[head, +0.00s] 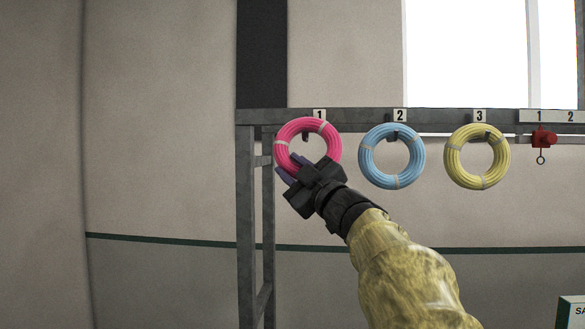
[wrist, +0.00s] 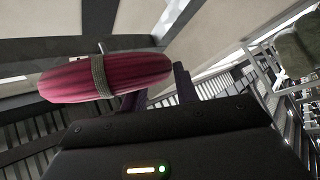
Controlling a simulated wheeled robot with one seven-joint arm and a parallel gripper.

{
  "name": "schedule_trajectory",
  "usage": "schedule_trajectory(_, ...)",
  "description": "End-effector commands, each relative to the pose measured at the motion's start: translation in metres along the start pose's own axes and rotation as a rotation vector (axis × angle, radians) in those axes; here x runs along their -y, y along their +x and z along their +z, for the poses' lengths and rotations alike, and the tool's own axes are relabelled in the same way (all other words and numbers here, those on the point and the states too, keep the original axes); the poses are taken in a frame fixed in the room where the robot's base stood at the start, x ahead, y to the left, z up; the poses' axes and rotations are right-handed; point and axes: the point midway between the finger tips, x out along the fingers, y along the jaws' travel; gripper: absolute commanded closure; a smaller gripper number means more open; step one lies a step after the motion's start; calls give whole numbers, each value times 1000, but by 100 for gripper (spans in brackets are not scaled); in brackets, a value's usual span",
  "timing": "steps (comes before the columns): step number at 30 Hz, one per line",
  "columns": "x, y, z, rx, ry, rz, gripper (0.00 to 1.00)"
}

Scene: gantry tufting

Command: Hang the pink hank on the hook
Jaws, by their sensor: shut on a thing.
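The pink hank (head: 332,136) is a ring of yarn with pale ties, in front of the rail under label 1. My gripper (head: 291,172) is shut on its lower left part. In the wrist view the hank (wrist: 130,78) is seen edge-on with a grey tie around it, at the tips of my gripper's fingers (wrist: 155,90). A dark hook (head: 306,138) shows through the ring's opening, near its top. I cannot tell whether the hank rests on the hook or is only in front of it.
A blue hank (head: 366,155) hangs on the hook under label 2, and a yellow hank (head: 452,155) under label 3. A red fitting with a small ring (head: 543,138) is further right on the rail (head: 440,122). A grey post (head: 246,220) stands at left.

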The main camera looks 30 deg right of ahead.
Motion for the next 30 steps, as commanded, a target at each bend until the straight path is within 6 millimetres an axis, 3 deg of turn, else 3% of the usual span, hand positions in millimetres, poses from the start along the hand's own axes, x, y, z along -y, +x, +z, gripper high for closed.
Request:
schedule_trajectory(25,4,-2,7,1,-2,1,93)
schedule_trajectory(26,4,-2,7,1,-2,1,64)
schedule_trajectory(29,4,-2,7,1,-2,1,45)
schedule_trajectory(30,4,-2,7,1,-2,1,45)
